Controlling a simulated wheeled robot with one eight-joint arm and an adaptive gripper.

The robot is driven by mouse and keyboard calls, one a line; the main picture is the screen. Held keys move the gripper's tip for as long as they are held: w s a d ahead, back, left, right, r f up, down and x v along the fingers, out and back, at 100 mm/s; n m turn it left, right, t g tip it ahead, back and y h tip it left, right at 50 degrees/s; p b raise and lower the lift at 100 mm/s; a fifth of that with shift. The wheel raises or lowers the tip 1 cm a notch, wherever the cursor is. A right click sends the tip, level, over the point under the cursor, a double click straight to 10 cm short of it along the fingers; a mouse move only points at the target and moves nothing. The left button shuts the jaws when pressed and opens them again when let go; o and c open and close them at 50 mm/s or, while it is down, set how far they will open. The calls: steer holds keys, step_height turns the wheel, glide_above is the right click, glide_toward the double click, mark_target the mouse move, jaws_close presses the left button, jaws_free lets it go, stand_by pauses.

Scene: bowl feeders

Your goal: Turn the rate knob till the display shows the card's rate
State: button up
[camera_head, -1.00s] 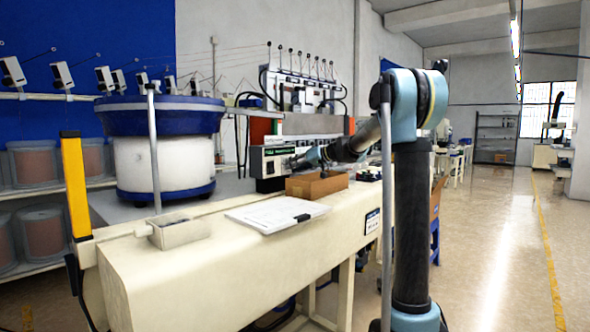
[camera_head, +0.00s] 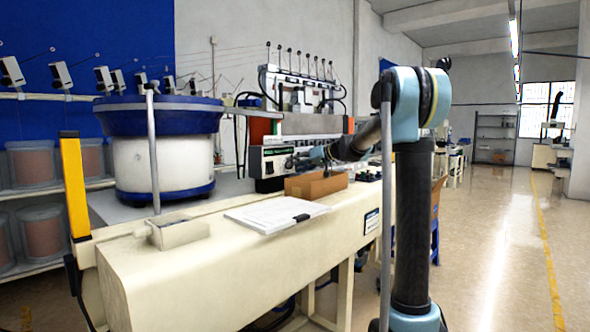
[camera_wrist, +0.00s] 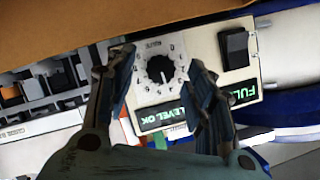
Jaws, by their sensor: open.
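The rate knob (camera_wrist: 160,69) is black with a pointer, on a white round scale in the wrist view. I cannot make out a rate number or the card.
A cardboard box (camera_head: 316,186) stands close below my gripper. A clipboard with white paper (camera_head: 268,214) and a small metal tray (camera_head: 178,231) lie on the cream bench (camera_head: 180,275). A black rocker switch (camera_wrist: 234,46) is beside the knob. The blue-rimmed bowl feeder (camera_head: 160,116) stands left.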

steer(key=v, duration=1)
steer(key=shift+d, duration=0.1)
steer(key=s+n+t+h, duration=0.4)
steer(key=s+n+t, duration=0.2)
steer(key=s+n, duration=0.3)
steer(key=a+x, duration=0.1)
steer(key=x, duration=1.6)
steer(key=shift+a+r, duration=0.1)
steer(key=c, duration=1.1)
